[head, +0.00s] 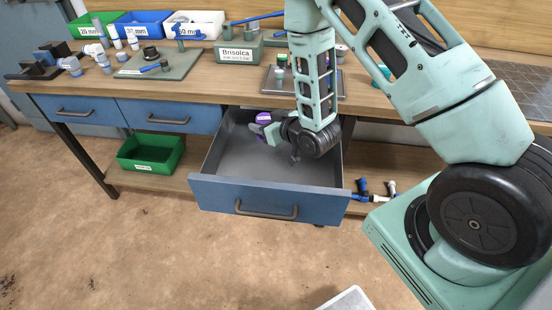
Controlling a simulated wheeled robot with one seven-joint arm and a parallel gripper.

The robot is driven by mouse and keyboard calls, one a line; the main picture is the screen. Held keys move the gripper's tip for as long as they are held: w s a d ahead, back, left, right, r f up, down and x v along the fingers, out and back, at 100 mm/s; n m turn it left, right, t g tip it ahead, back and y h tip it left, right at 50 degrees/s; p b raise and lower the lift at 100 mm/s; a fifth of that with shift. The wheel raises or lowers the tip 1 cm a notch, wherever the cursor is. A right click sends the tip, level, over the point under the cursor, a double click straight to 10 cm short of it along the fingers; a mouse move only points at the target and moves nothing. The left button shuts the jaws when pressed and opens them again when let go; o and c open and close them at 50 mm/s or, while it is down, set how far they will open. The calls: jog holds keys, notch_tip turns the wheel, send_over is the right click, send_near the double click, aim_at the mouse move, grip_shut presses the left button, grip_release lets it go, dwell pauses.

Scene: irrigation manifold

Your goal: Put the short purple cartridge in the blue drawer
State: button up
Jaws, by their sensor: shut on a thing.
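The blue drawer (222,190) is pulled out from under the bench, and its grey floor is bare where I can see it. My gripper (262,128) is over the back part of the open drawer, reaching in from the right. It is shut on the purple cartridge (263,117), which shows a pale end. The fingers and wrist hide part of the cartridge. I cannot tell whether the cartridge touches the drawer floor or hangs above it.
Two shut blue drawers (78,110) are at the left. The bench top holds bins, white fittings, a grey-green Brisolca box (239,52) and a plate with caps (268,82). A green bin (150,153) and blue fittings (365,190) sit on the lower shelf.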

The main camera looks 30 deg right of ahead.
jog(key=w+a+f+n+g+y+b, duration=0.1)
jog(key=a+f+n+g+y+b, duration=0.2)
jog(key=a+n+y+b, duration=0.4)
send_over(240, 174)
jog(key=w, duration=0.1)
jog(key=shift+g, duration=0.4)
jog(key=f, duration=0.9)
jog(key=shift+d, duration=0.2)
jog(key=shift+f, duration=0.15)
jog(key=o, duration=1)
jog(key=shift+o, duration=0.2)
